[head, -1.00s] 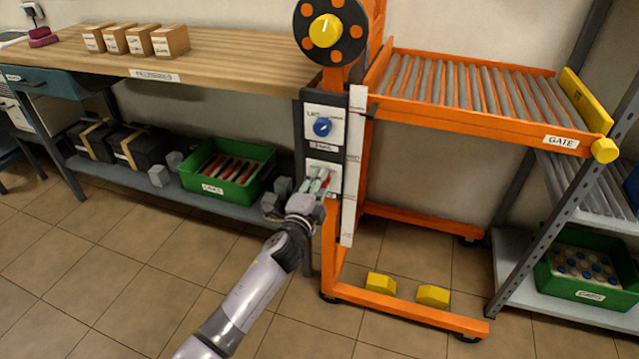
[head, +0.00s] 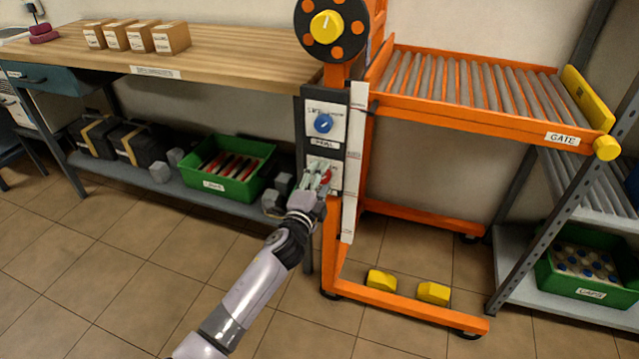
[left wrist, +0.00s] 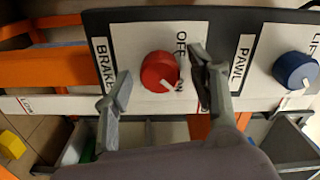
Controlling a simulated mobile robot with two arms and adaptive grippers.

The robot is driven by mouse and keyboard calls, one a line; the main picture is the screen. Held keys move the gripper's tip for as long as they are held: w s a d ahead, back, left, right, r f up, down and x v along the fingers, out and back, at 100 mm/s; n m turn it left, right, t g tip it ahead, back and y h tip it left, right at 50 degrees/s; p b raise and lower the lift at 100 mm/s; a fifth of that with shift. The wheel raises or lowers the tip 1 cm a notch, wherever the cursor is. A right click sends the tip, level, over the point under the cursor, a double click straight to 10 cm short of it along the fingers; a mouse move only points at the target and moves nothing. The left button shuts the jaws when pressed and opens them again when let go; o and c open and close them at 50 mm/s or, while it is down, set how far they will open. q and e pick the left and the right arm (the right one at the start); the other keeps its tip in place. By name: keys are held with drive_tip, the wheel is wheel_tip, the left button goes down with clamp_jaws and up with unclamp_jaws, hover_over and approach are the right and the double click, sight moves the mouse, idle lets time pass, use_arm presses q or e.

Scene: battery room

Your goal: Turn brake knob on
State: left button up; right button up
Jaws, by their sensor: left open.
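The red brake knob (left wrist: 160,72) sits on a white plate in the left wrist view, beside a BRAKE label (left wrist: 103,63). OFF and ON are printed on the plate, and the knob's white pointer mark is toward the ON print. In the head view the red knob (head: 327,178) is partly hidden by my left gripper (head: 317,177). My left gripper (left wrist: 163,92) is open, with one finger on each side of the knob. I cannot tell whether the fingers touch it. My right gripper is not in view.
A blue knob (head: 323,123) is above on the same panel, near the PAWL label (left wrist: 245,54). A yellow hand knob (head: 326,29) tops the orange frame. A roller platform (head: 480,88) stands right, a wooden bench (head: 230,58) left.

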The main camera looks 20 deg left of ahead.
use_arm(q)
drive_tip(key=s, duration=1.2)
drive_tip(key=shift+a, duration=0.2)
